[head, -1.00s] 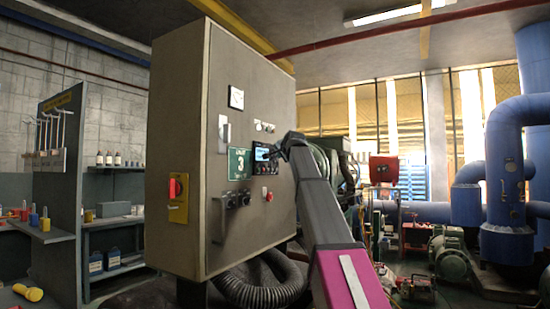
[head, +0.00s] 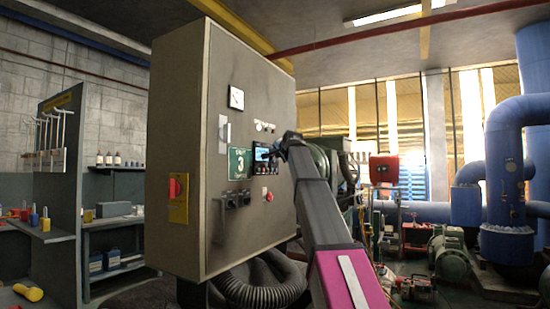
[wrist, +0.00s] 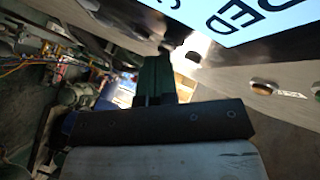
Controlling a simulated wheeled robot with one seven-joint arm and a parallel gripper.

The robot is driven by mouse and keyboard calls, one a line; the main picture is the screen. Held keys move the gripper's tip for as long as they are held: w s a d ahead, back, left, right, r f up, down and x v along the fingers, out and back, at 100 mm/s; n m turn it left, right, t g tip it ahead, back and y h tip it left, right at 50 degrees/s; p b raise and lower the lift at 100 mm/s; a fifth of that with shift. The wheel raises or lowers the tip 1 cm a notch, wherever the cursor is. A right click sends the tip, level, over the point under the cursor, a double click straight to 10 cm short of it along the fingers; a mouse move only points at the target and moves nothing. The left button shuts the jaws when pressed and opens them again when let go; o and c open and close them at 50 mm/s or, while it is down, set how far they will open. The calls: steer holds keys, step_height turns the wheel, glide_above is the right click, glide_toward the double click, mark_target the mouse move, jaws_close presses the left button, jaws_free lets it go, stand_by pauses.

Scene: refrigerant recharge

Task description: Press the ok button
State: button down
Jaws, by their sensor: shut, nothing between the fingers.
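The control panel with a lit screen (head: 261,152) and a row of small buttons (head: 265,169) below it sits on the tall grey cabinet's front. In the wrist view the screen (wrist: 250,18) is bright blue with large dark letters. In the head view my gripper (head: 277,153) is at the panel's right side, small and partly unclear.
The grey cabinet (head: 180,120) also carries a red rotary switch (head: 176,187), a round gauge (head: 236,97), a green number sign (head: 239,163) and a red knob (head: 269,197). A ribbed hose (head: 262,290) hangs below. Blue pipes (head: 508,170) and machinery stand at right.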

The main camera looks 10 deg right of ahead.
steer(key=shift+s+d, duration=0.1)
stand_by(0.3)
steer(key=shift+s+d, duration=0.35)
steer(key=shift+d, duration=0.15)
steer(key=shift+s+d, duration=0.75)
steer(key=shift+d, duration=0.25)
steer(key=shift+s+d, duration=0.75)
steer(key=shift+d, duration=0.25)
